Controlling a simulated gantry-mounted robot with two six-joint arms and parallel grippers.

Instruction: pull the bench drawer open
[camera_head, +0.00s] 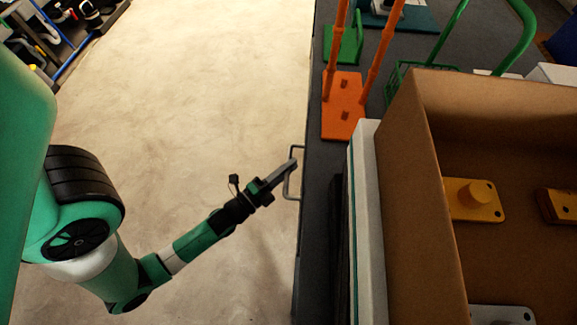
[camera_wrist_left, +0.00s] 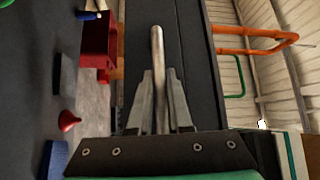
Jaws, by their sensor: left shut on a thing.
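The drawer handle (camera_head: 288,188) is a thin grey metal bow on the left side of the dark bench (camera_head: 315,170). My left gripper (camera_head: 292,164) reaches it from the left, with its fingers at the handle. In the left wrist view the handle (camera_wrist_left: 157,50) is a light grey bar running between the two fingers (camera_wrist_left: 159,100), which are shut on it. Behind it is the dark front of the bench (camera_wrist_left: 188,45). How far the drawer stands out is hard to tell. My right gripper is not in view.
On the bench stand an orange stand (camera_head: 343,118), a green stand (camera_head: 342,50), a green wire basket (camera_head: 405,72) and a large cardboard box (camera_head: 408,245) with a yellow part (camera_head: 460,203) inside. The pale floor (camera_head: 210,110) left of the bench is clear. A rack (camera_head: 50,45) stands far left.

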